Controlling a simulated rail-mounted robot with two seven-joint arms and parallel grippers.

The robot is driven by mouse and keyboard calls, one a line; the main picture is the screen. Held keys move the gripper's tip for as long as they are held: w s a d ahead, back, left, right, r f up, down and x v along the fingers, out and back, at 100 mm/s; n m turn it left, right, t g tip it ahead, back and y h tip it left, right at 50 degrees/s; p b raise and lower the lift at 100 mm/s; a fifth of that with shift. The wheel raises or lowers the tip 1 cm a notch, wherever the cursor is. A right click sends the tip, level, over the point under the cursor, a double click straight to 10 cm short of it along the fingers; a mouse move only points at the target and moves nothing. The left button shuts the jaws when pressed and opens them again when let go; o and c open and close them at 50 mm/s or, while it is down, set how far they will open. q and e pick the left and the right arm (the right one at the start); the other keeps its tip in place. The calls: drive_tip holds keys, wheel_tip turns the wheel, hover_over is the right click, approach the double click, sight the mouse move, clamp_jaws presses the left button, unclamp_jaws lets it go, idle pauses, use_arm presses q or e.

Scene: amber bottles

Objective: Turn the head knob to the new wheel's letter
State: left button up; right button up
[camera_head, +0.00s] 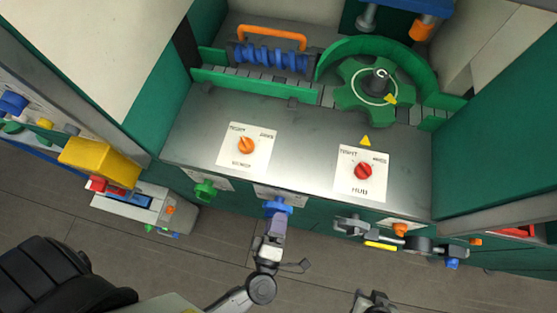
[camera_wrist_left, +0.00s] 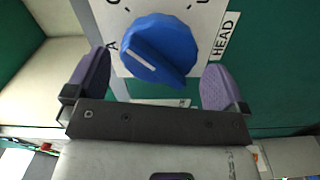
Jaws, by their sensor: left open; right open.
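The head knob (camera_wrist_left: 165,45) is blue and sits on a white plate marked HEAD in the left wrist view. Its white line points up and left, close to the letter A; other letters are cut off at the top edge. My left gripper (camera_wrist_left: 155,85) is open, its purple fingers on either side of the knob with gaps visible. In the head view the knob (camera_head: 279,206) is on the machine's front, with my left gripper (camera_head: 275,221) at it. The green star wheel (camera_head: 352,93) carries a letter resembling C on its hub. My right gripper (camera_head: 373,297) is open at the bottom edge.
A green knob (camera_head: 205,189) is left of the head knob, and clamps with an orange knob (camera_head: 400,229) are right. A blue screw (camera_head: 272,58) lies behind.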

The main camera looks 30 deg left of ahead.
use_arm(q)
drive_tip(key=v, duration=0.9)
drive_tip(key=shift+s+b, duration=0.3)
drive_tip(key=shift+s, duration=0.05)
drive_tip(key=shift+d, duration=0.15)
